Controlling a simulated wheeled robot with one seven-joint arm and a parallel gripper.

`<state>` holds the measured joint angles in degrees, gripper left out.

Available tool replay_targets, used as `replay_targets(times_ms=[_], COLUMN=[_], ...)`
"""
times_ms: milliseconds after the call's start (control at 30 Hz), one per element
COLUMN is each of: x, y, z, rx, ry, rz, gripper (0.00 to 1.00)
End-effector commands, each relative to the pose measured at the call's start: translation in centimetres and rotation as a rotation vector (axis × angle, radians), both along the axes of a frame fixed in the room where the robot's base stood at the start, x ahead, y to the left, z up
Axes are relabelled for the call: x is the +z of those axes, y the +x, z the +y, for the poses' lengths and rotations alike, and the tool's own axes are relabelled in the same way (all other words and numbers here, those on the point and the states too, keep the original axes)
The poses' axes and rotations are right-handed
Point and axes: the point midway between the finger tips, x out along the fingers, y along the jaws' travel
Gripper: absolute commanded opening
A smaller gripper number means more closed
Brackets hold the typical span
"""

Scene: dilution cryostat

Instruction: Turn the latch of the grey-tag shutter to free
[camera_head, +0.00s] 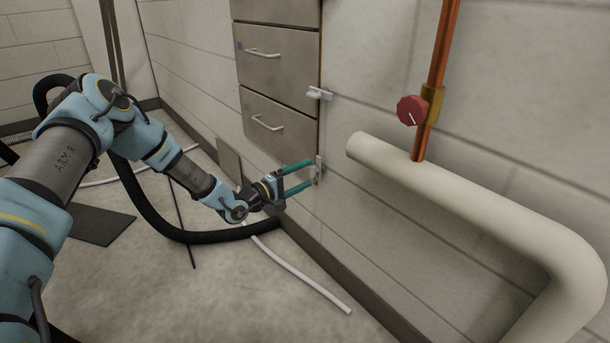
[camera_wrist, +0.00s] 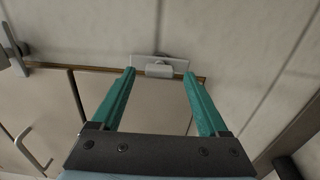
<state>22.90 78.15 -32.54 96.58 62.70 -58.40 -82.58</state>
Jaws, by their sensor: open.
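In the head view, two closed metal shutters stand one above the other, an upper one (camera_head: 265,48) and a lower one (camera_head: 275,124), each with a bar handle. I cannot make out a grey tag. The upper latch (camera_head: 319,93) has its lever crosswise. The lower latch (camera_head: 319,168) stands upright along the edge, its lever partly behind my gripper. My gripper (camera_head: 306,176) is open and reaches this lower latch. In the wrist view, my gripper (camera_wrist: 159,73) has its fingertips either side of the lower latch (camera_wrist: 159,69), with no grip on it; contact is unclear.
A copper pipe (camera_head: 444,60) with a red knob (camera_head: 411,110) rises to the right above a thick cream pipe (camera_head: 460,190). A black hose (camera_head: 150,205) and a white tube (camera_head: 300,274) lie on the floor.

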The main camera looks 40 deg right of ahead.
Motion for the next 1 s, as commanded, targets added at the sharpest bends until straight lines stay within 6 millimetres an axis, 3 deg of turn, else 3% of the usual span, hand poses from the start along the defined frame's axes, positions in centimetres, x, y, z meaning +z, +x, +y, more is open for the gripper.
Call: replay_targets(times_ms=[500,700,1000], x=[0.1,0.0,0.0], y=[0.6,0.6,0.6], z=[9.0,10.1,10.1], rx=[0.002,0.001,0.000], ry=[0.001,-0.001,0.000], rz=[0.002,0.000,0.000], gripper=[0.78,0.78,0.78])
